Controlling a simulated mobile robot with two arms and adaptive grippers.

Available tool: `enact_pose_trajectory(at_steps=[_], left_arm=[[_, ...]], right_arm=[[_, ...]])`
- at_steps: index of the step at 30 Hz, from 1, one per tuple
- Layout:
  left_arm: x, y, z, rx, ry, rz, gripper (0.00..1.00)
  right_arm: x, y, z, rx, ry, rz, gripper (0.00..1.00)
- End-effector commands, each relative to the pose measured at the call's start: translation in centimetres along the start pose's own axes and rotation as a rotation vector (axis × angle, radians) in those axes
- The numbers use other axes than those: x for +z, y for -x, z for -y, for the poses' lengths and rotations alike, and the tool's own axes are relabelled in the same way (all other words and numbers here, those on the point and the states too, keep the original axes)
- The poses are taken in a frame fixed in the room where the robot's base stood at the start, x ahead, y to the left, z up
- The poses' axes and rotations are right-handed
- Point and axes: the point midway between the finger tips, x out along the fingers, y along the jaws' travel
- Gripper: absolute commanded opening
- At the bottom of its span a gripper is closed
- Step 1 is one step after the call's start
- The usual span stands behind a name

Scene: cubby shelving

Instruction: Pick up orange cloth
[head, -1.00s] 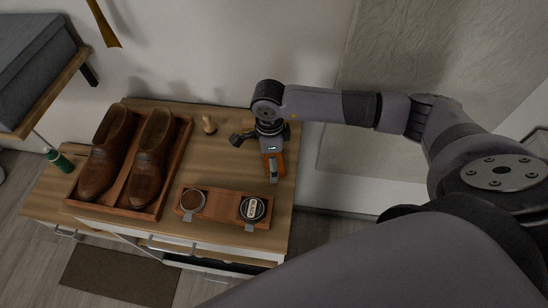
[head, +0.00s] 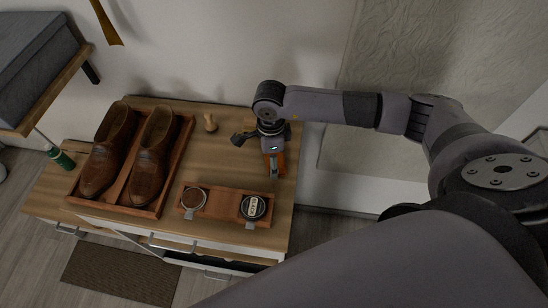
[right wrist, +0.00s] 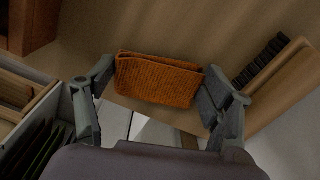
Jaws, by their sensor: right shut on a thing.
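The orange cloth (right wrist: 158,80) is a folded, knitted-looking piece. In the right wrist view it spans the space between the two fingers of my right gripper (right wrist: 160,92), which is shut on it. In the head view my right gripper (head: 272,162) points down over the right end of the wooden cabinet top, with a strip of the orange cloth (head: 281,163) showing beside its finger. The gripper and arm hide part of the cloth there. I cannot tell whether the cloth still touches the wood. My left gripper is not in view.
Brown shoes (head: 153,155) stand in a wooden tray (head: 161,199) on the left. A small wooden tray (head: 223,205) with two round tins lies in front of the gripper. A wooden peg-like item (head: 210,123) stands behind. A brush (right wrist: 272,70) lies beside the cloth.

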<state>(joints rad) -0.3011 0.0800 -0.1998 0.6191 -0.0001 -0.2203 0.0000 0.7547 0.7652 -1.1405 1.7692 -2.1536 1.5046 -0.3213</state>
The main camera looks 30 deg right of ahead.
Motion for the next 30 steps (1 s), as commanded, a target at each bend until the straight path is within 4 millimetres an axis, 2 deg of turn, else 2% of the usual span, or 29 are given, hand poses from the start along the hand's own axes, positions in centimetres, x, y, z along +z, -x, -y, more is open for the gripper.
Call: enact_pose_trajectory(at_steps=[5,11,17,24,30], left_arm=[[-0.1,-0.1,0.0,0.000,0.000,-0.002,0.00],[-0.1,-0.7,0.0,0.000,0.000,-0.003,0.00],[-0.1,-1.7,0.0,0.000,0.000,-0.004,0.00],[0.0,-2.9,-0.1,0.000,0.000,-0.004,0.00],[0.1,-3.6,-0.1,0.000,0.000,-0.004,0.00]], right_arm=[[0.0,0.4,0.1,-0.001,0.000,0.001,0.66],[0.0,2.4,0.1,-0.004,0.000,0.001,0.66],[0.1,6.7,0.2,-0.007,0.001,0.003,0.66],[0.1,12.8,0.1,-0.006,0.001,0.003,0.66],[0.0,16.8,0.1,-0.004,0.000,0.002,0.66]])
